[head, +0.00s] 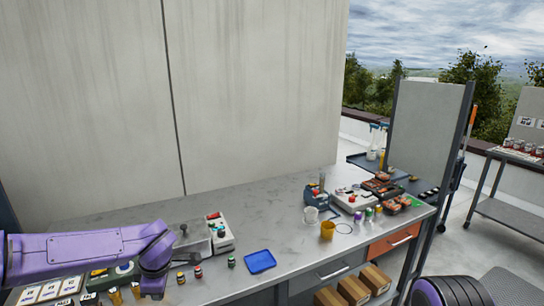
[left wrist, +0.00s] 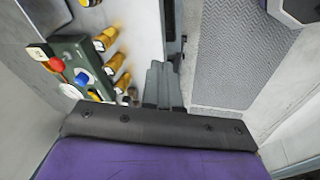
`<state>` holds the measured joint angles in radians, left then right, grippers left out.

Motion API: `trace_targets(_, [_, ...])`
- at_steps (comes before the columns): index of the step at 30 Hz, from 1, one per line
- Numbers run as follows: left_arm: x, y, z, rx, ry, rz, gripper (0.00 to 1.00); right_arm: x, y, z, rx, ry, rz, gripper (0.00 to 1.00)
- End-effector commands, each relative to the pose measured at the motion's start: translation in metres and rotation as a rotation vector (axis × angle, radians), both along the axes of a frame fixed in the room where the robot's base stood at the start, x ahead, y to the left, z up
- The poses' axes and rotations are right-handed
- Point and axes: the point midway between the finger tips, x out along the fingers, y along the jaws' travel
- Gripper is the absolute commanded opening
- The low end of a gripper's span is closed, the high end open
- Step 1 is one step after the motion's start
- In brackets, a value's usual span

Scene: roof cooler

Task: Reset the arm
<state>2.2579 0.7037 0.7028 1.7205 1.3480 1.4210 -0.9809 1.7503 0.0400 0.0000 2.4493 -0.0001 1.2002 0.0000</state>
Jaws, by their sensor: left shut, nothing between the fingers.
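My left arm (head: 90,252) is purple and comes in from the left over the near left part of the workbench (head: 285,235). Its elbow bends down toward the bottom edge of the head view. My left gripper (left wrist: 163,82) shows in the left wrist view with its two dark fingers together, shut and empty. The fingers point past the bench edge, over the floor. In that view a green control box (left wrist: 82,68) with a red and a blue button lies left of the fingers, beside several yellow-orange parts (left wrist: 108,58). My right gripper is not in view.
A blue tray (head: 260,261) and small coloured jars (head: 198,272) lie right of my arm. A grey-and-white device (head: 220,235) stands behind them. A grey floor mat (left wrist: 235,60) lies beside the bench.

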Motion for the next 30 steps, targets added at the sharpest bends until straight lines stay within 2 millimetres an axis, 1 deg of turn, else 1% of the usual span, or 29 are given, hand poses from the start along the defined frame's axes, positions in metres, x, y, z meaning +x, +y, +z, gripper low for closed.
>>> trace_targets(5, [-0.016,0.01,-0.059,0.219,-0.108,-0.042,0.0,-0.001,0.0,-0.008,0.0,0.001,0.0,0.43])
trace_targets(8, [-0.037,0.01,-0.106,0.327,-0.167,-0.146,0.0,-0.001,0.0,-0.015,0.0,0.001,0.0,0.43])
trace_targets(10, [-0.06,0.006,-0.145,0.378,-0.195,-0.259,0.0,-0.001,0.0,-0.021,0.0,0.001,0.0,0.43])
trace_targets(11, [-0.074,0.003,-0.163,0.39,-0.2,-0.318,0.0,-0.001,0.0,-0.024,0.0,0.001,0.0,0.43])
trace_targets(12, [-0.093,0.0,-0.186,0.398,-0.2,-0.399,0.0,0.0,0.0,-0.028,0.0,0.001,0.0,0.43])
trace_targets(14, [-0.127,-0.004,-0.217,0.391,-0.184,-0.525,0.0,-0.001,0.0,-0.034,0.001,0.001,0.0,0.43])
trace_targets(15, [-0.151,-0.006,-0.236,0.38,-0.162,-0.606,0.0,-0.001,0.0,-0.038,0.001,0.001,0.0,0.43])
trace_targets(17, [-0.19,-0.008,-0.26,0.354,-0.115,-0.728,0.0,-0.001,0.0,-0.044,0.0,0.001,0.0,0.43])
trace_targets(18, [-0.216,-0.007,-0.274,0.337,-0.076,-0.804,0.0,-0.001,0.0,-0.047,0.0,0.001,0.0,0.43])
trace_targets(20, [-0.253,-0.003,-0.29,0.317,-0.007,-0.915,0.0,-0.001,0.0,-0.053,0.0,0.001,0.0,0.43])
trace_targets(21, [-0.275,0.001,-0.298,0.308,0.039,-0.981,0.0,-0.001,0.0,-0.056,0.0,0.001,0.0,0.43])
trace_targets(24, [-0.315,0.014,-0.311,0.306,0.141,-1.076,0.0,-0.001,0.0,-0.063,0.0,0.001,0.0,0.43])
trace_targets(27, [-0.333,0.02,-0.321,0.312,0.195,-1.117,0.0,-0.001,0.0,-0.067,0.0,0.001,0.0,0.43])
trace_targets(30, [-0.338,0.019,-0.322,0.303,0.204,-1.119,0.0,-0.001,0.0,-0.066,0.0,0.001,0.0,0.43])
